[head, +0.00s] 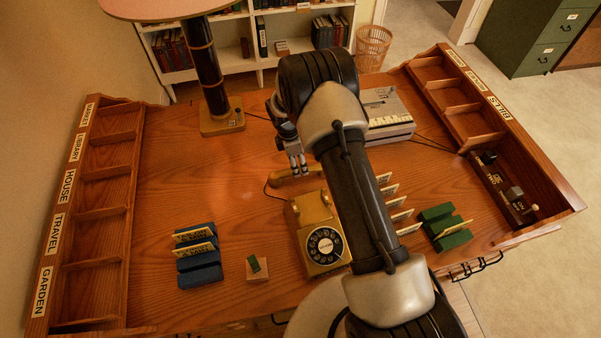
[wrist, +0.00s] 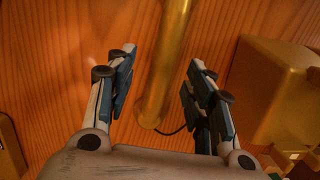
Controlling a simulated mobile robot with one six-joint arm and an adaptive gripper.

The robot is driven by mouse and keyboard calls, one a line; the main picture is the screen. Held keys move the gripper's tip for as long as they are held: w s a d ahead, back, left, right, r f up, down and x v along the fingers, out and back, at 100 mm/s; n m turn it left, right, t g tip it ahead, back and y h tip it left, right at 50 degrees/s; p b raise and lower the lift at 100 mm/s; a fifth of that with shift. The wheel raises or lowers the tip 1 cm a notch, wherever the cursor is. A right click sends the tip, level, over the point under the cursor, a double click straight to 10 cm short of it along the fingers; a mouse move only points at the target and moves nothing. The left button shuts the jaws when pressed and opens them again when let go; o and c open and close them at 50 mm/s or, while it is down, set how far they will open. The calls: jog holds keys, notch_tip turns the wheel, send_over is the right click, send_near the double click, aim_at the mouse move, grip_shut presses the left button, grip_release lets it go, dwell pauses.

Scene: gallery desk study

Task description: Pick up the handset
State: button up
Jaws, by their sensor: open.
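The handset is a gold-coloured bar (head: 281,178) lying on the wooden desk just behind the rotary telephone (head: 322,247). A dark cord leads from it. In the wrist view the handset (wrist: 166,58) runs lengthwise between my two fingers, with wood grain showing on both sides of it. My gripper (head: 298,168) is open above the handset, pointing down, and its fingers (wrist: 160,68) do not appear to touch it. The telephone's gold body (wrist: 272,92) is at the right of the wrist view. My arm hides part of the desk to the right of the telephone.
A lamp base (head: 222,123) stands at the back left, and a grey machine (head: 388,112) stands behind my arm. Labelled pigeonholes line both sides. Blue (head: 200,270) and green (head: 446,232) card holders stand in front. The left-centre desk is clear.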

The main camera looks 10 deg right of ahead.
aim_at(300, 168)
jog(key=f, duration=0.3)
jog(key=shift+s+d+f+b, duration=0.15)
jog(key=shift+d+f+b, duration=0.2)
jog(key=shift+d+f, duration=0.05)
jog(key=shift+c, duration=0.3)
grip_shut()
jog(key=shift+r, duration=0.1)
